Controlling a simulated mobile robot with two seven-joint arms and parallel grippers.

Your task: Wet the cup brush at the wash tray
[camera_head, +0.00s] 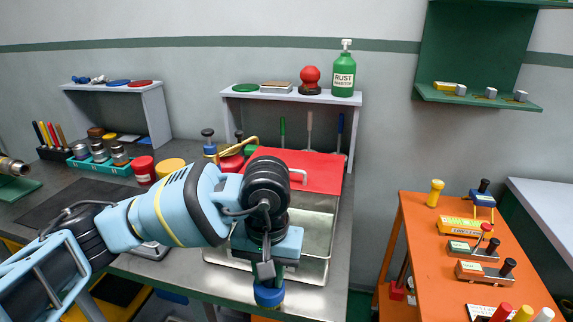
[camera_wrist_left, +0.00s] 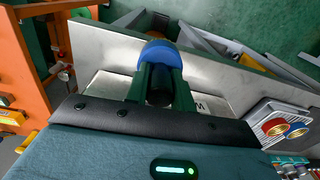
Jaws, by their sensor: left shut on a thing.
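My left gripper (camera_head: 267,272) reaches in over the front of the metal bench and is shut on a blue-ended thing (camera_head: 269,293), which I take to be the cup brush. In the left wrist view the blue rounded end (camera_wrist_left: 160,54) shows beyond the green fingers, with a dark cylinder (camera_wrist_left: 160,88) between them. Bristles cannot be made out. The silver metal wash tray (camera_head: 318,232) lies behind and beside the gripper, partly hidden by my arm; the held thing appears at the bench's front edge, outside the tray. My right gripper is not in view.
A shelf with a green RUST bottle (camera_head: 343,75) and a red knob (camera_head: 310,80) is above. Red and yellow cans stand left of my arm. An orange table (camera_head: 424,250) with tools is at right, across a floor gap.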

